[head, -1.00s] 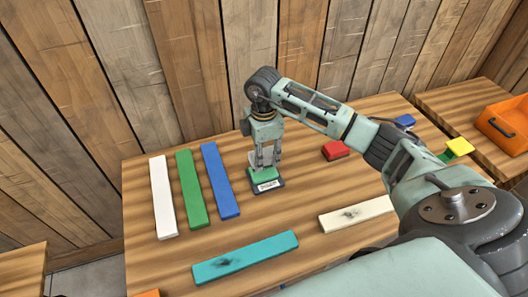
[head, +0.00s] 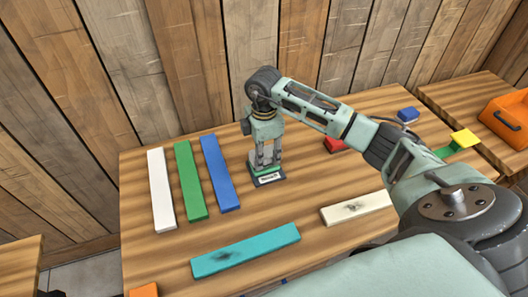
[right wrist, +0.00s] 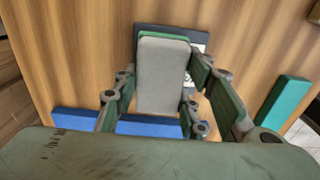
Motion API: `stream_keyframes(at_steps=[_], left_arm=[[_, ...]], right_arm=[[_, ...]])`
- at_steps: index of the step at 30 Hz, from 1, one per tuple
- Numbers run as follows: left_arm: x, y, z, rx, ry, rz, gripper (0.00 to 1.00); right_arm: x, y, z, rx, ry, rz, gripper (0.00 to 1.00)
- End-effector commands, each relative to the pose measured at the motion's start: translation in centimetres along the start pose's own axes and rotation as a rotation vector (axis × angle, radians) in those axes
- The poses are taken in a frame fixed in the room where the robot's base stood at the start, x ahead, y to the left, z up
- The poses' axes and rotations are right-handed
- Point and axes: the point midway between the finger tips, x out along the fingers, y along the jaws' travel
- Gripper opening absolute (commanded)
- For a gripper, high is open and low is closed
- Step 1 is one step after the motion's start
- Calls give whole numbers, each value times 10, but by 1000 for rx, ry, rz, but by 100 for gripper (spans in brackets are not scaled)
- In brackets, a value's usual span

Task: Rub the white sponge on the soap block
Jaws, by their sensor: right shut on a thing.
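The white sponge (right wrist: 163,75) looks pale grey and is held between the fingers of my right gripper (head: 265,164). In the right wrist view it covers most of the green soap block (right wrist: 165,30). The soap block sits on a dark base (head: 269,180) with a white label. My right gripper points straight down over the block, and the sponge is at or just above its top; I cannot tell if they touch. My left gripper is not in view.
White (head: 161,190), green (head: 190,181) and blue (head: 219,173) planks lie left of the base. A stained teal plank (head: 245,251) and a stained cream plank (head: 357,208) lie nearer. A red block (head: 333,145) is behind my right arm. An orange crate (head: 508,118) stands at right.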

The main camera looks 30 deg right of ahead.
Motion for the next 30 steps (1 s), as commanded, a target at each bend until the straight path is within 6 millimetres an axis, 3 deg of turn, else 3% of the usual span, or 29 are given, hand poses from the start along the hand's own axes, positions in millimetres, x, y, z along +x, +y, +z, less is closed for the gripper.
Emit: stream_keyframes(at_steps=[30], left_arm=[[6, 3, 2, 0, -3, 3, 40]], right_arm=[[10, 0, 0, 0, 0, 0, 18]])
